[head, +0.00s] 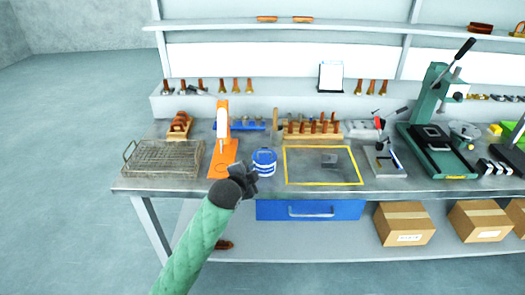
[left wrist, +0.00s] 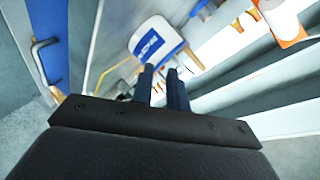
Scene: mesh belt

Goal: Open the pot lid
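A small blue-and-white pot (head: 264,163) stands upright on the grey workbench, just left of the yellow rectangle. Its top is closed and looks blue with a white rim; the lid's edge is too small to make out. In the left wrist view the pot (left wrist: 152,40) shows beyond my fingertips. My left gripper (head: 252,172) is at the bench's front edge, in front and slightly left of the pot, and overlaps its lower left edge in the head view. Its two dark fingers (left wrist: 161,72) stand a little apart with nothing between them. My right gripper is not in view.
An orange stand (head: 222,158) rises close left of the pot. A wire basket (head: 162,158) lies farther left. A rack of brown-handled tools (head: 312,128) stands behind. A green press (head: 440,140) is at right.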

